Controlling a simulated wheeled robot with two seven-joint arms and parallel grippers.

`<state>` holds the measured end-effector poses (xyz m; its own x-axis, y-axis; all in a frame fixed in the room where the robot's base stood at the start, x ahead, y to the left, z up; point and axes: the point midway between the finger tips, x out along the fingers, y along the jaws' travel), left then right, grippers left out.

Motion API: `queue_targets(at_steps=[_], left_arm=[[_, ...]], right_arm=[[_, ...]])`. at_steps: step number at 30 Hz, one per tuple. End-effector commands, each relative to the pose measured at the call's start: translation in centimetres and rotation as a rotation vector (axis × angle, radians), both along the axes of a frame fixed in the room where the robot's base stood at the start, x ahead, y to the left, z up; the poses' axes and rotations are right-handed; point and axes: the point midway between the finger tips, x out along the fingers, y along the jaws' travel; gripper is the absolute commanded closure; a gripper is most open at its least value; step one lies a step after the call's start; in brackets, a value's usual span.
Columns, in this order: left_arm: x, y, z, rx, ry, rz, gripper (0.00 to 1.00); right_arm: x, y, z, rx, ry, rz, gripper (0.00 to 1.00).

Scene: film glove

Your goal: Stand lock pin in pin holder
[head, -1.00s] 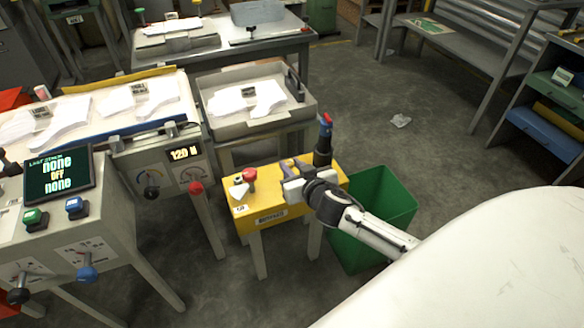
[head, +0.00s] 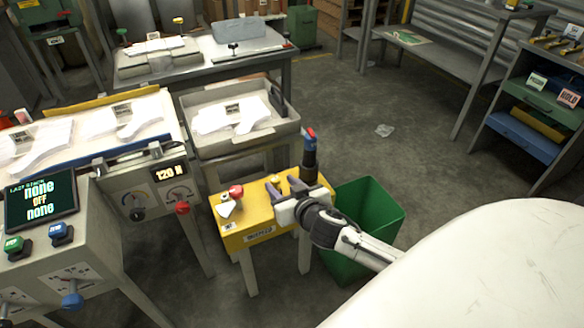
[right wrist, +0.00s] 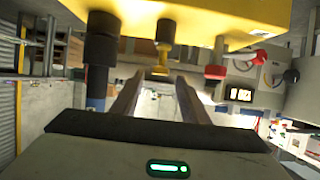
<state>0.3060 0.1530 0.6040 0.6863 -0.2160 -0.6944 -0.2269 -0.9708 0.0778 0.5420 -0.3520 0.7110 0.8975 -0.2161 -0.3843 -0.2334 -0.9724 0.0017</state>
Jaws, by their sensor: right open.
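A small yellow-brass pin-like piece (head: 276,179), which may be the lock pin, stands on the yellow stool (head: 250,230). My right gripper (head: 283,184) is open at the stool's top. In the wrist view its two fingers (right wrist: 160,80) point toward the brass piece, one on each side, with nothing clearly gripped. My left gripper is not in view.
A dark post with a blue and red top (head: 310,150) stands at the stool's back right corner, close to my gripper. A red knob (head: 236,191) and a white piece (head: 227,209) are at its left. A green bin (head: 368,205) stands right of the stool.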

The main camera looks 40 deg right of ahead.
Motion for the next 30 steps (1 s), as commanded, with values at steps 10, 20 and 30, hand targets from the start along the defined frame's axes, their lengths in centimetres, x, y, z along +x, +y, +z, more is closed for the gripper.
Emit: queue_targets(at_steps=[10,20,30], left_arm=[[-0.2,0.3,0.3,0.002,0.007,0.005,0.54],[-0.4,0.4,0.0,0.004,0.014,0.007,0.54],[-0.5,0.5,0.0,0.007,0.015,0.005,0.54]], right_arm=[[-6.6,1.6,2.7,0.001,0.002,0.000,0.59],[-11.4,5.5,-1.2,0.012,0.129,0.088,0.59],[-23.0,18.4,-10.2,0.080,0.383,0.431,0.59]])
